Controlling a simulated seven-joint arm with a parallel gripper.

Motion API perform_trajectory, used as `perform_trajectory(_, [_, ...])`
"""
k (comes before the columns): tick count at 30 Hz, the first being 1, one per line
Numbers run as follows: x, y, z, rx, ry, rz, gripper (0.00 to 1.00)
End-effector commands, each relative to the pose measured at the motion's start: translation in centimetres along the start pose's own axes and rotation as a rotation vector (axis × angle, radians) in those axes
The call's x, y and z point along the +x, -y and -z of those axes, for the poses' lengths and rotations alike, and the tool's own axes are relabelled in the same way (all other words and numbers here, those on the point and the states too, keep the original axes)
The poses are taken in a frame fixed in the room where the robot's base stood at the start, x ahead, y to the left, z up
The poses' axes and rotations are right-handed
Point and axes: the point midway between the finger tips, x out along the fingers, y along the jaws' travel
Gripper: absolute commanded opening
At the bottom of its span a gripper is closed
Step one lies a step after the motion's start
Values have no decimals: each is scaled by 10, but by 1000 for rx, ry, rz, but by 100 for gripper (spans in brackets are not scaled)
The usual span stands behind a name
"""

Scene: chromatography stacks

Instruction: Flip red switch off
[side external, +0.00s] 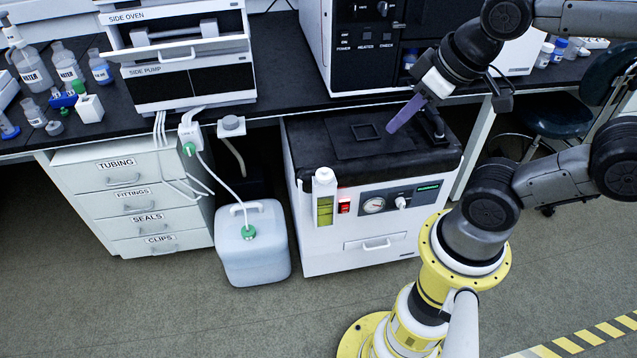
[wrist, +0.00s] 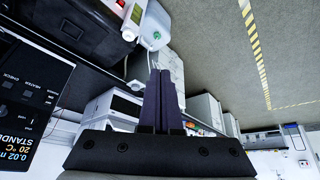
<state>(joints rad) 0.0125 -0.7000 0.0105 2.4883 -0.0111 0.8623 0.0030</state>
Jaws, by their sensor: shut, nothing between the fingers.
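The red switch (side external: 344,208) is a small lit rocker on the front panel of the white floor unit (side external: 345,258). It sits between a bottle with yellow-green liquid and a round gauge. I cannot tell its position from its shape. My gripper (side external: 391,130) is above the unit's black top, with its purple fingers pointing down and left, apart from the switch. In the wrist view the fingers (wrist: 161,73) lie side by side, shut with nothing between them. A small red spot (wrist: 121,3) at the top edge of the wrist view may be the switch.
The white bottle (side external: 325,196) stands close left of the switch. The gauge (side external: 373,205), a knob and a green display lie to its right. A drum (side external: 251,244) with a hose stands left of the unit. The black bench (side external: 270,75) runs behind.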

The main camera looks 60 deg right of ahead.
Motion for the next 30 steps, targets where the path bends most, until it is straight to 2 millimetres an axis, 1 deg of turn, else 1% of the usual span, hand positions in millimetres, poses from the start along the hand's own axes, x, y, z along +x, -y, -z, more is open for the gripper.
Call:
perform_trajectory(5, [32,-13,24,18,51,-40,0])
perform_trajectory(8, [56,-23,37,25,79,-62,0])
perform_trajectory(12, [92,-37,51,34,115,-85,0])
perform_trajectory(14, [109,-43,55,38,131,-92,0])
perform_trajectory(15, [120,-47,57,39,142,-97,0])
perform_trajectory(17, [138,-53,59,42,157,-101,0])
perform_trajectory(18, [149,-57,60,44,167,-103,0])
perform_trajectory(22, [189,-69,59,49,200,-105,0])
perform_trajectory(26, [230,-79,52,54,229,-98,0])
perform_trajectory(30, [275,-87,40,63,249,-82,0])
